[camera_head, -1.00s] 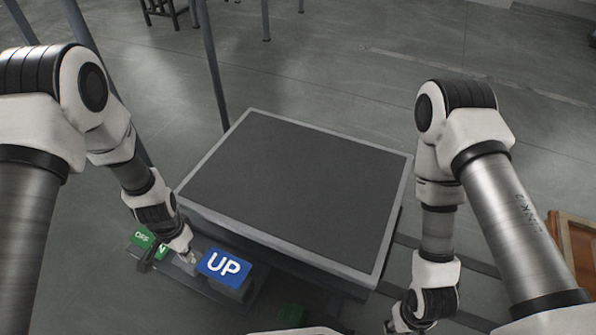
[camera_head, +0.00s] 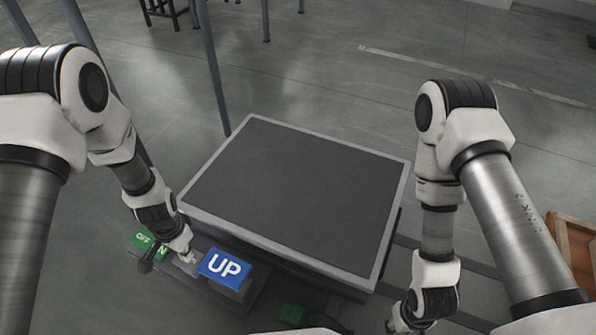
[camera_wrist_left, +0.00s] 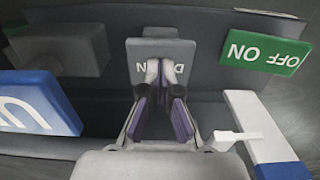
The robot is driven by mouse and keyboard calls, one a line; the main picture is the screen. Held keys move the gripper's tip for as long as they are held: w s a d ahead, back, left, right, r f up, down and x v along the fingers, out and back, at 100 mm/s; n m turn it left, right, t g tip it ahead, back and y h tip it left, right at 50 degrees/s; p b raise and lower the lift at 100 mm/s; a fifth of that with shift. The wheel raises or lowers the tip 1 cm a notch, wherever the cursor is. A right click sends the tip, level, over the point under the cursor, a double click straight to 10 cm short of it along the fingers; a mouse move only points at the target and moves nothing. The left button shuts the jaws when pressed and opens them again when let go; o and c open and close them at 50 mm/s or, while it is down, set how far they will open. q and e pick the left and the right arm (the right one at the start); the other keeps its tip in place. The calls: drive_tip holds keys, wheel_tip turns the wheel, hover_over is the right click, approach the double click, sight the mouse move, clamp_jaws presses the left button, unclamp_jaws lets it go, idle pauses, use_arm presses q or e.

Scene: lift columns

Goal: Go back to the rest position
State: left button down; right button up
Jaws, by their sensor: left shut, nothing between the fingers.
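My left gripper (camera_head: 187,257) is at the control box in front of the lift platform, just left of the blue UP sign (camera_head: 225,268). In the left wrist view its two fingers (camera_wrist_left: 164,75) are together and empty. They are in front of a grey plate (camera_wrist_left: 180,47) whose lettering, upside down, is partly hidden by the fingertips. I cannot tell whether they touch it. My right gripper (camera_head: 400,322) hangs low at the bottom edge, small and partly cut off, so its jaws are unclear.
The lift platform (camera_head: 395,215) has a bare dark top and a light rim, and stands between my arms. A green ON/OFF sign (camera_wrist_left: 265,53) is beside the grey plate. A wooden crate (camera_head: 566,221) is at the right edge. Thin posts (camera_head: 213,70) stand behind.

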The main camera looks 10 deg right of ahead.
use_arm(q)
wheel_tip(320, 180, up, 3)
drive_tip(key=shift+p, duration=1.1)
drive_tip(key=shift+f, duration=0.15)
use_arm(e)
wheel_tip(320, 180, up, 3)
